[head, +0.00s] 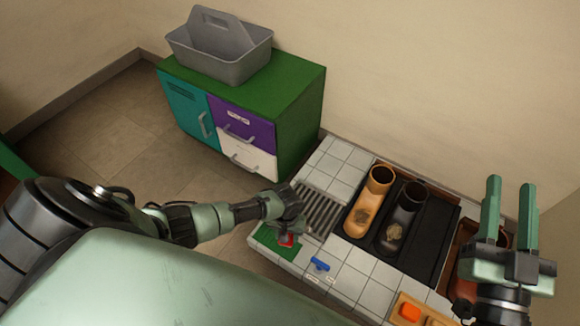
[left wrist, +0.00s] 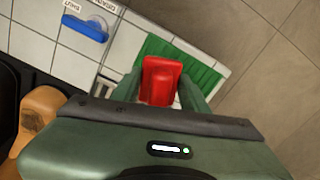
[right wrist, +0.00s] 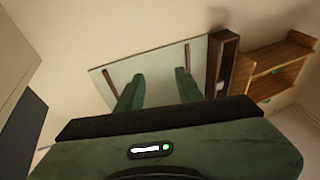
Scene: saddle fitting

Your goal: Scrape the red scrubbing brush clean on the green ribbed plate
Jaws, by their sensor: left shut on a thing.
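The red scrubbing brush (head: 288,239) is held in my left gripper (head: 287,228), which is shut on it. In the left wrist view the red brush (left wrist: 161,78) sits between the two green fingers. The green ribbed plate (head: 268,241) lies flat on the tiled top's near left corner, and its ribs show in the left wrist view (left wrist: 207,82). The brush is over the plate; I cannot tell whether they touch. The brush's underside is hidden. My right gripper (head: 509,210) is raised at the right, its fingers apart and empty.
A metal grate (head: 320,209) lies behind the plate. A tan boot (head: 366,207) and a dark boot (head: 399,221) stand in a black tray. A blue handle (head: 320,264) is right of the plate. A green cabinet (head: 297,97) carries a grey caddy (head: 222,62).

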